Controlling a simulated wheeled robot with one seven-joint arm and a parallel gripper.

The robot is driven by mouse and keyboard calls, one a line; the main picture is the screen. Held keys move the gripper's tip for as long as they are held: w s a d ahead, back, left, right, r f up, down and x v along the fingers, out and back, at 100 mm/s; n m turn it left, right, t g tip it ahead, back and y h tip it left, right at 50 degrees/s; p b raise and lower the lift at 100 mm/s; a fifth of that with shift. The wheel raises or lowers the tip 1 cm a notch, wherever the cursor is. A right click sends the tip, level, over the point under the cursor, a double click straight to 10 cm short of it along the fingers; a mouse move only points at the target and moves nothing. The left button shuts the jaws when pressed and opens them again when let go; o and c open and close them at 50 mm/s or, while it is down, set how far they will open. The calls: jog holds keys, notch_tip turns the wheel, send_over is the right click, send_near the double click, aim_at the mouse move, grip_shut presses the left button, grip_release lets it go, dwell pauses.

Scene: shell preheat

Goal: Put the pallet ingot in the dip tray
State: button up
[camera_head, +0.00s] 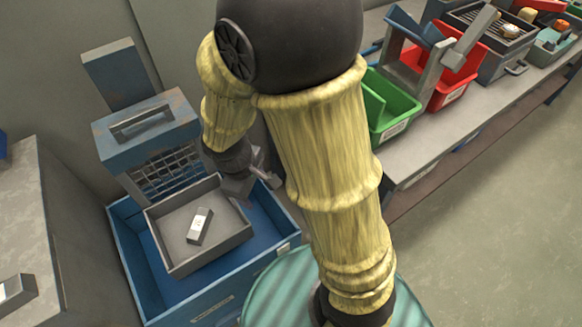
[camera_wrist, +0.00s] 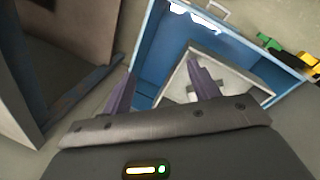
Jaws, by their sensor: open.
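A small silver ingot (camera_head: 200,226) with a pale label lies in a grey tray (camera_head: 178,267), inside a blue open-topped box (camera_head: 127,252). A second grey block (camera_head: 15,291), cut off by the left edge, lies on a grey surface. I cannot tell which of the two is the pallet ingot. My gripper (camera_head: 251,184) is open, near the grey tray's back right side, partly hidden by my arm.
A blue lidded unit with a wire grille (camera_head: 150,128) stands behind the tray. A grey cabinet (camera_head: 75,235) is at left. A bench at right holds green (camera_head: 392,112) and red (camera_head: 445,88) bins. The floor at lower right is clear.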

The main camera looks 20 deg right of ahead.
jog(key=s+d+r+m+t+y, duration=0.1)
jog(key=d+r+m+y, duration=0.1)
jog(key=d+r+m, duration=0.3)
jog(key=d+m, duration=0.4)
jog(key=m, duration=0.1)
jog(key=shift+s+t, duration=0.3)
jog(key=shift+s, duration=0.05)
